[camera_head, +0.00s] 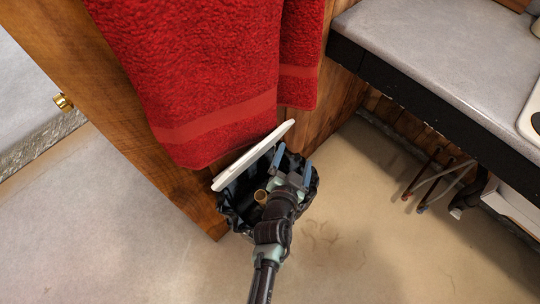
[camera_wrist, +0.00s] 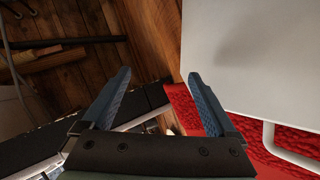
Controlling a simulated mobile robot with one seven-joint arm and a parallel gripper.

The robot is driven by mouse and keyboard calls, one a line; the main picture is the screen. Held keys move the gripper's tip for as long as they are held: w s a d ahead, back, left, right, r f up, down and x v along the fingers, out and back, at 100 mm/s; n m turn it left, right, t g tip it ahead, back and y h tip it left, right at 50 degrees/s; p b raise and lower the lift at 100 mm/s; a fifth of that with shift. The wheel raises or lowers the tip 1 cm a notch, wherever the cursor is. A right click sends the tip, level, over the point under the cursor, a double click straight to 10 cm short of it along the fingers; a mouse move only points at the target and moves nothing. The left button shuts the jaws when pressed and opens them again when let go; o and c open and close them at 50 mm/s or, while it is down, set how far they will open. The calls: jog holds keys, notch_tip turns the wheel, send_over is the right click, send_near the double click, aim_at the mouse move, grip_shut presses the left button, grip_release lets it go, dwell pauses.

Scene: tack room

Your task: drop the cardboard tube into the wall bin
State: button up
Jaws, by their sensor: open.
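The wall bin (camera_head: 231,207) has a dark, crumpled liner and hangs low against the wooden panel in the head view. Its pale lid (camera_head: 252,156) stands tilted up on the towel side, and a large pale panel, likely the lid, fills the upper right of the wrist view (camera_wrist: 250,50). The cardboard tube (camera_head: 261,196) shows as a small tan round end within the bin's opening, left of my gripper. How deep it sits is hidden. My gripper (camera_head: 294,156) is over the bin's right part, its blue fingers (camera_wrist: 160,74) apart with nothing between them.
A red towel (camera_head: 205,70) hangs directly above the bin. A grey counter (camera_head: 430,50) with a dark edge juts out at upper right, with thin rods (camera_head: 430,183) below it. The pale floor (camera_head: 350,255) at lower right is clear.

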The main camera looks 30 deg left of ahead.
jog(key=v, duration=1.3)
jog(key=shift+p, duration=0.35)
